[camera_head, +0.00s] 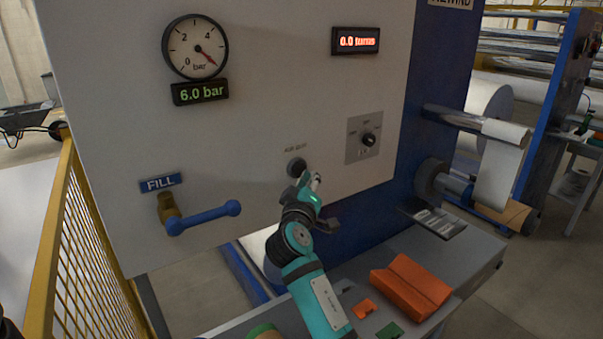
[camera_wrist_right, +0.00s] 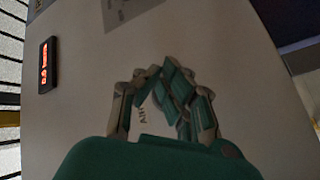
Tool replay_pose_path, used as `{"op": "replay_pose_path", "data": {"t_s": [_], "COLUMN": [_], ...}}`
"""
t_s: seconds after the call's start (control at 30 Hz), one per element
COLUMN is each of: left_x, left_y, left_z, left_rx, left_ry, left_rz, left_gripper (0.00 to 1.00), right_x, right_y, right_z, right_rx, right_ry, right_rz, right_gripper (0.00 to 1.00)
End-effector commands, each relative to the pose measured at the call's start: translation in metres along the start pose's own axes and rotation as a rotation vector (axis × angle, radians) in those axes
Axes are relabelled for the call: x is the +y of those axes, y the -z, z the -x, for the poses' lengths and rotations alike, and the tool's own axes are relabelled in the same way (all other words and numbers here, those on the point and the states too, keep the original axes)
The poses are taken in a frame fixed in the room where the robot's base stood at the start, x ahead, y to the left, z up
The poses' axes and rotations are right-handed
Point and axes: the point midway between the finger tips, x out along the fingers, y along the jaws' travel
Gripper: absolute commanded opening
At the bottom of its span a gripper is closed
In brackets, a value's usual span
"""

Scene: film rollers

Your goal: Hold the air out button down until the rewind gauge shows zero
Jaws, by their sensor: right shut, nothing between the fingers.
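The round dark air out button (camera_head: 296,167) sits on the pale panel below its faint label. My right gripper (camera_head: 310,180) is shut and empty, its fingertips just below and right of the button in the head view. I cannot tell whether they touch it. In the right wrist view, the closed fingers (camera_wrist_right: 163,88) cover the button, and part of the label (camera_wrist_right: 142,116) shows between them. The round gauge (camera_head: 195,47) has its red needle pointing to the lower right, and its green display (camera_head: 200,91) reads 6.0 bar. My left gripper is not in view.
A blue lever (camera_head: 204,217) sits under the FILL sign (camera_head: 160,183). A red display (camera_head: 356,41) reads 0.0 turns. A selector knob (camera_head: 368,140) is right of the button. An orange block (camera_head: 411,286) lies on the grey bench (camera_head: 470,262) below. A yellow fence (camera_head: 75,220) stands left.

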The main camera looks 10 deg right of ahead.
Motion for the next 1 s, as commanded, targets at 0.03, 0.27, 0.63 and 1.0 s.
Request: {"op": "replay_pose_path", "data": {"t_s": [0.03,0.27,0.63,1.0], "left_x": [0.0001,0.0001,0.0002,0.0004], "left_y": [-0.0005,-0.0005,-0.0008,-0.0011], "left_z": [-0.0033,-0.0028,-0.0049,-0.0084], "left_rx": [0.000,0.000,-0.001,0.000], "left_ry": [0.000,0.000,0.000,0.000], "left_rz": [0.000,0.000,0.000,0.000], "left_gripper": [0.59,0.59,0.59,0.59], "right_x": [-0.0023,-0.0015,-0.0029,-0.0056], "right_y": [0.0000,0.0019,0.0028,0.0048], "right_z": [-0.0013,-0.0022,-0.0035,-0.0066], "right_rx": [0.000,0.000,0.000,0.000], "right_ry": [0.000,0.000,0.000,0.001], "right_rz": [0.000,0.000,0.000,0.000], "right_gripper": [0.00,0.00,0.00,0.00]}}
